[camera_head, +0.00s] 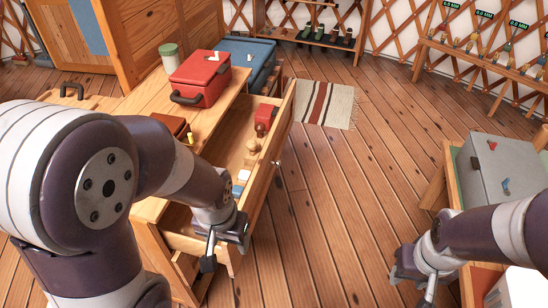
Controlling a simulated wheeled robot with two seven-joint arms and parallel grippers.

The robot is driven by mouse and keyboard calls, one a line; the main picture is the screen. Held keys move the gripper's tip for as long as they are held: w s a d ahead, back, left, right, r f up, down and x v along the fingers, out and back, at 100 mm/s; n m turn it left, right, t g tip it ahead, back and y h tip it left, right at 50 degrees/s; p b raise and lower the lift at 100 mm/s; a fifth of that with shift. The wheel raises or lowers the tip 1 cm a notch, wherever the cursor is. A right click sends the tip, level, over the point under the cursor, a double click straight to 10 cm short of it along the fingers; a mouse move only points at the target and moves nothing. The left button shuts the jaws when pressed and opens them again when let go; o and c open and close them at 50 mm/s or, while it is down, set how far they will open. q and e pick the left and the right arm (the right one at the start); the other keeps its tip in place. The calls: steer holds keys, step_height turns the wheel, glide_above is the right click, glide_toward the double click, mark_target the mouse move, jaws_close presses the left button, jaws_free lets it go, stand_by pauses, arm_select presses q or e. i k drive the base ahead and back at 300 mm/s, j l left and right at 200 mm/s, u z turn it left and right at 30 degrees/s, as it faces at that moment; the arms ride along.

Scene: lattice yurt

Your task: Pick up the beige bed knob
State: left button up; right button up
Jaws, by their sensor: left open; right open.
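A small beige knob (252,146), which looks like the bed knob, lies in the open wooden drawer (276,150), towards its middle. It is small in the picture, so its exact shape is hard to tell. My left gripper (221,250) is open and empty over the near end of the drawer, nearer to me than the knob and apart from it. My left forearm hides part of the drawer's near end. My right gripper (422,284) is open and empty at the lower right, far from the drawer.
The drawer also holds a red object (265,119) and a blue-and-white item (240,182). A red toolbox (200,79) stands on the cabinet top. A grey case (500,165) stands on the right. Floor between is clear, with a striped rug (322,105) behind.

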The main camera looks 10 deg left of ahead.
mark_target(251, 145)
steer(key=i+u, duration=0.2)
steer(key=u, duration=1)
steer(key=i+l+u, duration=0.4)
steer(key=l, duration=0.2)
steer(key=i+l+u, duration=0.1)
steer(key=l+u, duration=0.15)
steer(key=i+l+u, duration=0.2)
steer(key=l, duration=0.3)
steer(key=l+u, duration=0.2)
steer(key=l, duration=0.15)
steer(key=i+l+u, duration=0.2)
steer(key=l, duration=0.25)
steer(key=i+l, duration=0.1)
steer(key=l, duration=1.8)
steer(key=i+u, duration=0.05)
